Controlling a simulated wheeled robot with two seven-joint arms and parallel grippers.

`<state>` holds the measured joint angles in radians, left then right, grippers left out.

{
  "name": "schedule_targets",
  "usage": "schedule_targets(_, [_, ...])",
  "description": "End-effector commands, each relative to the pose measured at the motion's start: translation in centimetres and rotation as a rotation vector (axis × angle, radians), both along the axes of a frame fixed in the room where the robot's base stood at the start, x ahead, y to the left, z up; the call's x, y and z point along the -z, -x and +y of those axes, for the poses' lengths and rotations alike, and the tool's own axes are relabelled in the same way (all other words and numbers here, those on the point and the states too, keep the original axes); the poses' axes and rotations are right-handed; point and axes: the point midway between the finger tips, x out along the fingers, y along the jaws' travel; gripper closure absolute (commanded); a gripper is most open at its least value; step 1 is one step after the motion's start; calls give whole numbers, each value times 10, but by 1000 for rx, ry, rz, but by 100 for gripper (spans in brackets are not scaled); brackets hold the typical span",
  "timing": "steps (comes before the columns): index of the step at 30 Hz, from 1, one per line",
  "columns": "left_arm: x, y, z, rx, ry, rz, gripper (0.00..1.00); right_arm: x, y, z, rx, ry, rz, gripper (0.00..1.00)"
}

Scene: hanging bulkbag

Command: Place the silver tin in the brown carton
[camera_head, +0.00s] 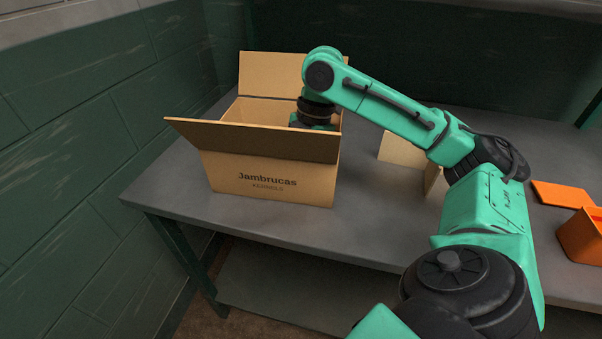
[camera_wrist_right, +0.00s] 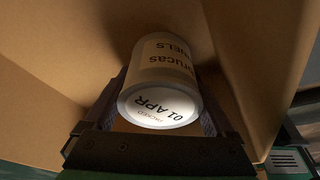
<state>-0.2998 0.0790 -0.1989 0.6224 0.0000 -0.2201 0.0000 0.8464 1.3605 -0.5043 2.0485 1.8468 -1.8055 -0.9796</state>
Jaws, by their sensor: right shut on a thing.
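The brown carton (camera_head: 270,172) stands open on the grey table, its flaps spread and its front printed "Jambrucas". My right arm reaches over the carton and its wrist goes down inside. The carton's front wall and flap hide the gripper and the tin in the head view. In the right wrist view, my right gripper (camera_wrist_right: 160,122) is shut on the silver tin (camera_wrist_right: 162,72), with a finger on each side. The tin has a label and a pale end marked "01 APR". Cardboard walls (camera_wrist_right: 262,60) surround it. I cannot tell whether the tin touches the carton floor. My left gripper is not in view.
The grey table (camera_head: 370,225) has free room in front of the carton. Another open cardboard box (camera_head: 402,150) is partly hidden behind my right arm. An orange container (camera_head: 582,238) and an orange flat piece (camera_head: 560,194) are at the right. A green wall (camera_head: 70,140) borders the left.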

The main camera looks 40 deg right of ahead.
Motion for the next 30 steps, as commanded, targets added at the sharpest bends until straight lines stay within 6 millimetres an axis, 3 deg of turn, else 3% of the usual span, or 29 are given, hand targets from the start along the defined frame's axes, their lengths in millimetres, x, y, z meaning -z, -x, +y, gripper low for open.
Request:
schedule_targets(1, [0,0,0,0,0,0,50,1,0,0,0,0,0,80])
schedule_targets(2, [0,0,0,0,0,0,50,1,0,0,0,0,1,3])
schedule_targets(3, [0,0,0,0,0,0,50,1,0,0,0,0,1,0])
schedule_targets(11, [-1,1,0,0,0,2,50,-3,0,0,0,0,-1,0])
schedule_targets(14, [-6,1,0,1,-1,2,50,-17,-1,-4,2,-1,-3,0])
schedule_targets(19, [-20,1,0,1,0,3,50,-64,-3,-15,1,-5,-6,0])
schedule_targets(21, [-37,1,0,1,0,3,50,-88,-3,-21,2,-1,-4,0])
schedule_targets(24, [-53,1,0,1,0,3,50,-110,-3,-27,2,1,-1,0])
schedule_targets(30, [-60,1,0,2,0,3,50,-118,-3,-32,1,-1,1,0])
